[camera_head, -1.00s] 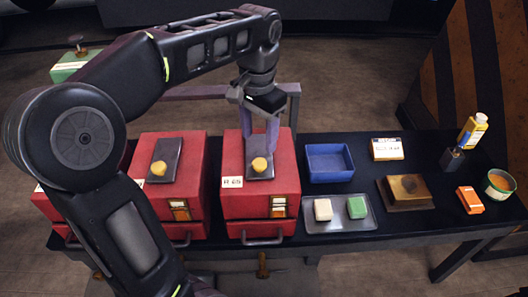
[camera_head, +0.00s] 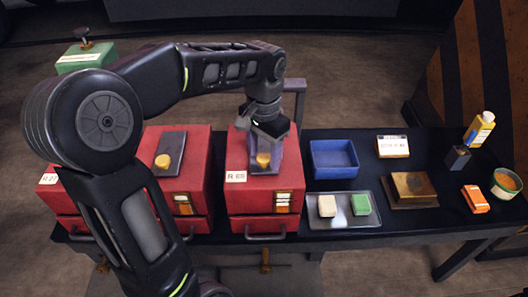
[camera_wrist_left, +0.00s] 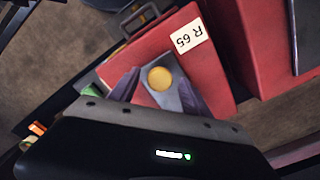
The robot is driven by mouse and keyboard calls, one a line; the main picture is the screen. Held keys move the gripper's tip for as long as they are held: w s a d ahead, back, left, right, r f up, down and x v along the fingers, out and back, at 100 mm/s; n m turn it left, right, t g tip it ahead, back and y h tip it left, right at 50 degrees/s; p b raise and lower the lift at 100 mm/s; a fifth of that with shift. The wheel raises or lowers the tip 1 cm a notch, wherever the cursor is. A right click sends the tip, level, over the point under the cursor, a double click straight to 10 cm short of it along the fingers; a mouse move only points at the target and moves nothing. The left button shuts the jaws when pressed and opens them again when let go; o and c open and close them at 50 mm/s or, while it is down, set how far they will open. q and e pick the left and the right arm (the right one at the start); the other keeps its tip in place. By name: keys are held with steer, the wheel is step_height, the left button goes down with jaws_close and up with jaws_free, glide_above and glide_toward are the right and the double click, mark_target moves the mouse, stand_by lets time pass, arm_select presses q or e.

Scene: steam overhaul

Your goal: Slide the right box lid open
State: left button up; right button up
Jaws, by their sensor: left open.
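The right red box (camera_head: 237,200) stands on the dark table and bears a label reading R 65 (camera_head: 235,176). Its dark grey lid (camera_head: 262,172) lies on top with a round yellow knob (camera_head: 263,160). My left gripper (camera_head: 265,158) is open above the lid, with its purple fingers pointing down around the knob. In the left wrist view the knob (camera_wrist_left: 160,78) shows between the two spread fingers, apart from both as far as I can tell. The label also shows there (camera_wrist_left: 186,38). My right gripper is not in view.
Another red box (camera_head: 200,160) with a similar lid (camera_head: 170,152) stands to the left. Right of the R 65 box are a blue bin (camera_head: 333,176), a grey tray (camera_head: 346,217) with two blocks, and a brass block (camera_head: 410,187).

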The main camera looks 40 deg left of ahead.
arm_select(q)
steer(key=shift+c, duration=0.5)
jaws_close()
stand_by(0.8)
